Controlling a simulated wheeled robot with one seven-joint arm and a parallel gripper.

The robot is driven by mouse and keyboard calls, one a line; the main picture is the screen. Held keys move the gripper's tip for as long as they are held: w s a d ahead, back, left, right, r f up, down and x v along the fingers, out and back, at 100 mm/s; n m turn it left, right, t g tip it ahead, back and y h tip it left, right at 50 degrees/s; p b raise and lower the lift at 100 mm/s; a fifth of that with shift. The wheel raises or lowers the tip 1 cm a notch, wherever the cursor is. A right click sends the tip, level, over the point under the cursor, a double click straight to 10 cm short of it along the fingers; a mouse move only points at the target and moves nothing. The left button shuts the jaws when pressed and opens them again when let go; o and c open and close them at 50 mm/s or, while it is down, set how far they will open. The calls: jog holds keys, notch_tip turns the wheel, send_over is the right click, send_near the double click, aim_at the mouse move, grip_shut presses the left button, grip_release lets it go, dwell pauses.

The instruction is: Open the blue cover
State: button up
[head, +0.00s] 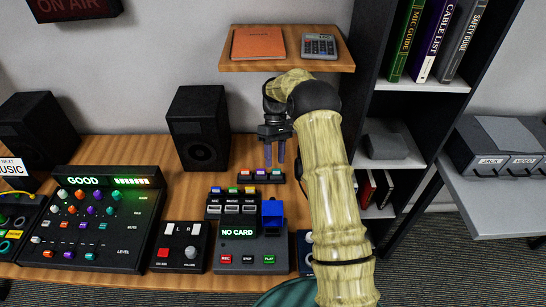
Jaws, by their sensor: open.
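The blue cover (272,214) is a small bright blue piece on the right side of a dark recorder unit (217,247) with a green "NO CARD" display. I cannot tell from this view how far the cover is raised. My gripper (275,158) points down behind the recorder, farther back than the cover and apart from it. Its two bluish fingers are spread with nothing visible between them. They hang just above or behind a small strip with coloured tabs (261,176).
A small switch box (181,247) and a mixer (92,222) stand left of the recorder. A speaker (199,128) stands behind. A wooden shelf (286,62) with a notebook and calculator hangs above my gripper. My arm covers the desk right of the recorder.

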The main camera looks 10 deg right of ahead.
jog(key=shift+s+a+r, duration=0.15)
jog(key=shift+s+a, duration=0.05)
jog(key=shift+a, duration=0.1)
jog(key=c, duration=0.7)
jog(key=shift+s+a+r, duration=0.2)
jog(key=shift+a+r, duration=0.05)
grip_shut()
jog(key=s+r+m+t, duration=0.3)
jog(key=s+r+t, duration=0.1)
jog(key=s, duration=0.7)
jog(key=s+r+m+t+h, duration=0.1)
jog(key=s+r+m+t, duration=0.2)
jog(key=s, duration=0.9)
jog(key=shift+s+a+r+t, duration=0.15)
jog(key=shift+s+r+t, duration=0.15)
jog(key=shift+r+t, duration=0.5)
